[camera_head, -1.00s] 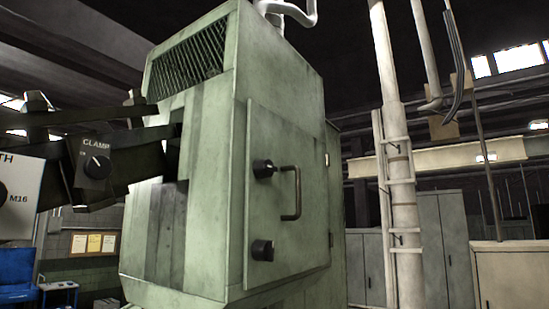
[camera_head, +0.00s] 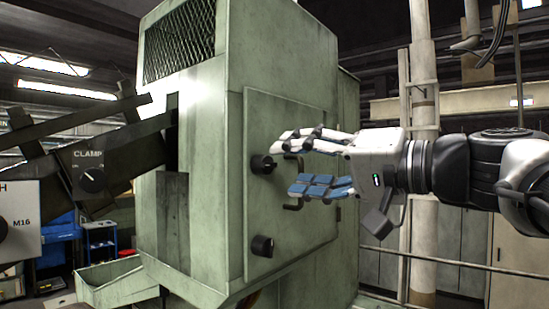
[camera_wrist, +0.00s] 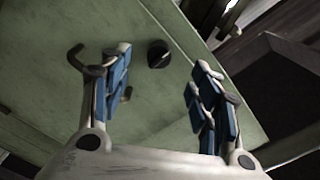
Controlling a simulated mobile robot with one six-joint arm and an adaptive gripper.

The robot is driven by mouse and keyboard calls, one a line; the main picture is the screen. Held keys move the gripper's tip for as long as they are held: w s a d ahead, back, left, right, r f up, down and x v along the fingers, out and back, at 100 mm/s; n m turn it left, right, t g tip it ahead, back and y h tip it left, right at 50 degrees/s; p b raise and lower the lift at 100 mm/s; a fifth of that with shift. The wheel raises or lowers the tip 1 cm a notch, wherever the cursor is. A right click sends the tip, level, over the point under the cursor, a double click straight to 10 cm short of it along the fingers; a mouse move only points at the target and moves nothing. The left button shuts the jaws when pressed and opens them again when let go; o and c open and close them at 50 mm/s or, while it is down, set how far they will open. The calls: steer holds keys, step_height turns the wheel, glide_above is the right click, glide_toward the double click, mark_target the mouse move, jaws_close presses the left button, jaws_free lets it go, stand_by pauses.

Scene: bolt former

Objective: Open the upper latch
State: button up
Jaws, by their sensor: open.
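The upper latch (camera_head: 259,164) is a round black knob near the left edge of the green door (camera_head: 276,215). My gripper (camera_head: 290,167) is open and empty, its blue-padded fingers pointing left, one set above the other. Its fingertips are just right of the latch in the head view. In the wrist view a black knob (camera_wrist: 158,53), apparently the same latch, shows between the spread fingers and past their tips, with no contact visible. The lower latch (camera_head: 262,246) is further down the door.
The green machine housing (camera_head: 203,110) fills the middle. A dark clamp panel (camera_head: 90,175) and dark arms stand at its left. A light pole with a ladder (camera_head: 423,80) is behind my arm. A green chute (camera_head: 108,283) juts out at lower left.

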mark_target(271, 165)
steer(key=shift+n, duration=0.5)
steer(key=p+x, duration=0.1)
steer(key=x, duration=0.5)
steer(key=shift+f, duration=0.15)
steer(key=shift+w+a+f+n+b, duration=0.15)
steer(key=shift+n+b, duration=0.45)
steer(key=shift+n, duration=0.3)
steer(key=shift+d+n+b, duration=0.2)
steer(key=shift+n+b, duration=0.1)
steer(key=shift+n, duration=0.6)
steer(key=n+b, duration=0.2)
steer(key=b, duration=0.1)
steer(key=shift+s+d+f+n, duration=0.1)
steer(key=shift+s+d+n, duration=0.15)
steer(key=shift+s+n, duration=0.15)
steer(key=n+b, duration=0.2)
steer(key=shift+w+a+n, duration=0.25)
steer(key=shift+n, duration=0.15)
steer(key=shift+s+d+r+n+b, duration=0.15)
steer(key=shift+s+r+n+b, duration=0.05)
steer(key=shift+r+n+b, duration=0.2)
